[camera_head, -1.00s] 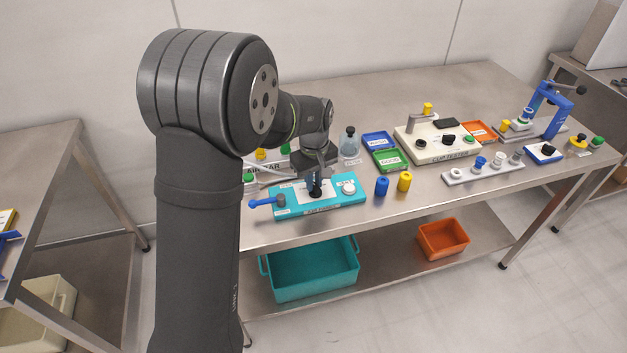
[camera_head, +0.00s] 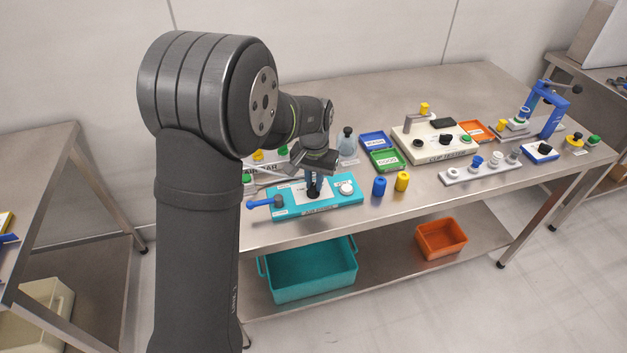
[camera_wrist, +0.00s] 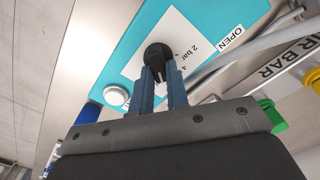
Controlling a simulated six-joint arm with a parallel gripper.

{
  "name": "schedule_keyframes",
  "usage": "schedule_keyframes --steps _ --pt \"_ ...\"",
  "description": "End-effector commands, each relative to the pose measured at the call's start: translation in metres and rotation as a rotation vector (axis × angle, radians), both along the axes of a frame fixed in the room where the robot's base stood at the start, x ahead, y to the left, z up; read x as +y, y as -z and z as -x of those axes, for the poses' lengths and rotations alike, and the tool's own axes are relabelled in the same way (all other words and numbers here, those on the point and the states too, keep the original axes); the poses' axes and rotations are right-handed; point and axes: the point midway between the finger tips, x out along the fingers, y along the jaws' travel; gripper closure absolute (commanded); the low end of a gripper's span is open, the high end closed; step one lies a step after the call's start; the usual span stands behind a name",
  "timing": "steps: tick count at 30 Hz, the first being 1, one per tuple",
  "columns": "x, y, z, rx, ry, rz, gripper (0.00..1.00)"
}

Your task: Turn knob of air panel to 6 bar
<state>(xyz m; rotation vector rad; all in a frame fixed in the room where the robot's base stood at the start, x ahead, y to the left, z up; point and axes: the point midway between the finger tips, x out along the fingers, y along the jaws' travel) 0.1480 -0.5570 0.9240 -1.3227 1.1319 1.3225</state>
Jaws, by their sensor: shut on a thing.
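The teal air panel (camera_head: 345,203) lies on the steel table just right of my upper arm. It carries a white dial plate, a blue lever (camera_head: 262,203) at its left end and a white round button (camera_head: 346,188) on the right. My gripper (camera_head: 313,185) points down at the panel and is shut on the black knob (camera_wrist: 157,55). In the wrist view, two blue fingers (camera_wrist: 160,90) clasp the knob. The dial plate (camera_wrist: 180,32) shows "2 bar" and a "4" beside the knob. The rest of the scale is hidden, and the knob's setting cannot be read.
A blue cylinder (camera_head: 379,187) and a yellow cylinder (camera_head: 402,181) stand close right of the panel. A clear bottle (camera_head: 347,145) and an "AIR BAR" unit (camera_head: 262,168) stand behind it. Green (camera_head: 386,160) and blue (camera_head: 375,141) trays lie further right.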

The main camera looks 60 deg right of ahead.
Motion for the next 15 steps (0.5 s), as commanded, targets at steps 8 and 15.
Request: schedule_keyframes --steps 8,15 --pt "0.0 0.0001 0.0011 0.0 0.127 0.0 1.0" --pt "0.0001 0.0001 0.0014 0.0 0.167 0.0 1.0"
